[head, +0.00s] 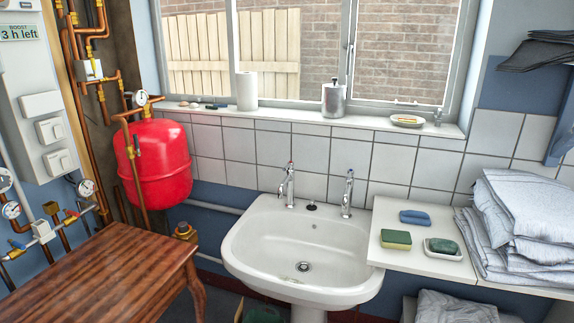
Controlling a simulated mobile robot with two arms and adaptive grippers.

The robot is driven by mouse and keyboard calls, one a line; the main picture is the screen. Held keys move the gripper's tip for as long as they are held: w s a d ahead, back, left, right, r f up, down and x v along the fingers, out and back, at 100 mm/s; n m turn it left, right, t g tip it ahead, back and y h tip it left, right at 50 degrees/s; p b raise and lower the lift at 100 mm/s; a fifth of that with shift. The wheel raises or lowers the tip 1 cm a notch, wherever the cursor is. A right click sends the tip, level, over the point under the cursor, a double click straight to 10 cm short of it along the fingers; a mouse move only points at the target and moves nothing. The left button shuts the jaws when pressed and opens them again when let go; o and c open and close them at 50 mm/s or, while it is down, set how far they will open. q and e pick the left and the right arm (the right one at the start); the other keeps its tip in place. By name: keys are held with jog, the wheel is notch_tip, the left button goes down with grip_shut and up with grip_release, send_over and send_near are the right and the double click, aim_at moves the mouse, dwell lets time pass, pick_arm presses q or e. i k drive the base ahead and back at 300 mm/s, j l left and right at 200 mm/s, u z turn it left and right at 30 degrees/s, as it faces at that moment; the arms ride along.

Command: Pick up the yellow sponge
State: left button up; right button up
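The yellow sponge (397,240) has a dark green top layer and a yellow body. It lies flat on the white counter (398,257) to the right of the sink, near the counter's left edge. Behind it lies a blue sponge-like block (414,217). To its right is a small white dish (443,255) with a dark green block (444,246) in it. Nothing covers the sponge. Neither of my grippers is in view.
A white sink (260,240) with two taps stands left of the counter. Folded striped cloths (530,215) are piled at the right. A wooden table (100,270) is at the lower left, with a red tank (155,160) behind it. The windowsill (290,117) holds several small items.

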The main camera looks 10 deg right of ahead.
aim_at(391, 239)
jog(key=z, duration=1.25)
